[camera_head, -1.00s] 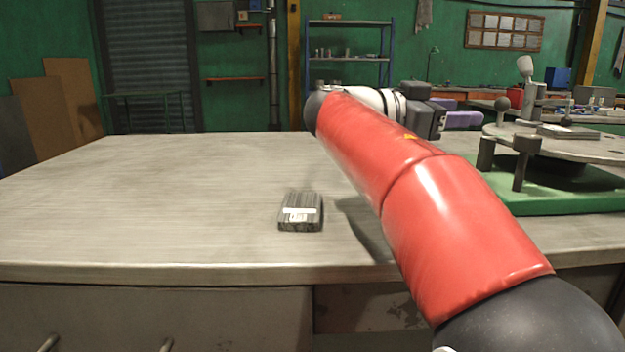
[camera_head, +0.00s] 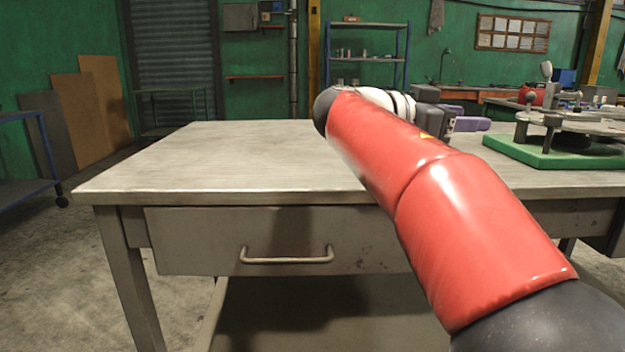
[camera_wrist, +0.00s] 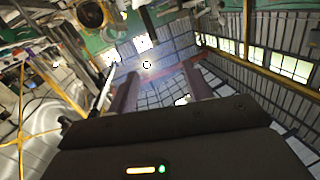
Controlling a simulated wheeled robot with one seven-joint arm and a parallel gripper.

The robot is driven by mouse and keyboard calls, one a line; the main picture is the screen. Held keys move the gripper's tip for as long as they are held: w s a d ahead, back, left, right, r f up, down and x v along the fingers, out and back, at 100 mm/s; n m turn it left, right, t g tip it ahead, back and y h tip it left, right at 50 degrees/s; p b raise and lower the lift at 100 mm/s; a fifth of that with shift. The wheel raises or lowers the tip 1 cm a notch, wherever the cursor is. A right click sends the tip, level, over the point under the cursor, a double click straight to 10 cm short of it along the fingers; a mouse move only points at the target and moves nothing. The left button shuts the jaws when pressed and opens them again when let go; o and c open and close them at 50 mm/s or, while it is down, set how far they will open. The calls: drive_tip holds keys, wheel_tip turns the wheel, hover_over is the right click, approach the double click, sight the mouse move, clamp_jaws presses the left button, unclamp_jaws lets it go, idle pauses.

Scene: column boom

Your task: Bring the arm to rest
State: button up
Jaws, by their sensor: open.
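My red arm (camera_head: 430,190) crosses the head view from the lower right up to a bent elbow over the workbench. Behind it, the dark wrist leads to my gripper (camera_head: 472,123), whose purple fingers point right, above the bench's right part. The wrist view shows my gripper's two fingers (camera_wrist: 160,75) apart, with nothing between them. The workbench (camera_head: 240,150) has a bare top on its left side. The part of the top behind my arm is hidden.
A green board (camera_head: 520,155) carrying a round metal fixture lies on the bench at the right. A drawer (camera_head: 280,240) with a handle faces me. A blue-framed cart (camera_head: 25,150) stands at the left; floor (camera_head: 60,280) is clear in front of it.

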drive_tip(key=s+d+f+n+y+p, duration=0.1)
drive_tip(key=s+d+f+n+y, duration=0.1)
drive_tip(key=s+f+n+y, duration=0.35)
drive_tip(key=s+d+f+n+y+p, duration=0.1)
drive_tip(key=s+f+n+y, duration=0.15)
drive_tip(key=f, duration=0.55)
drive_tip(key=s+a+f+n+y+p, duration=0.1)
drive_tip(key=s+a+f+n+y, duration=0.3)
drive_tip(key=s+f, duration=0.3)
drive_tip(key=s+a+f+n+t+y, duration=0.1)
drive_tip(key=s+a+f+n+y, duration=0.3)
drive_tip(key=s+a+f, duration=0.2)
wheel_tip(320, 180, down, 4)
drive_tip(key=shift+s+a+f+n+y+p, duration=0.1)
drive_tip(key=shift+s+a+n+y+p, duration=0.25)
drive_tip(key=shift+s, duration=0.8)
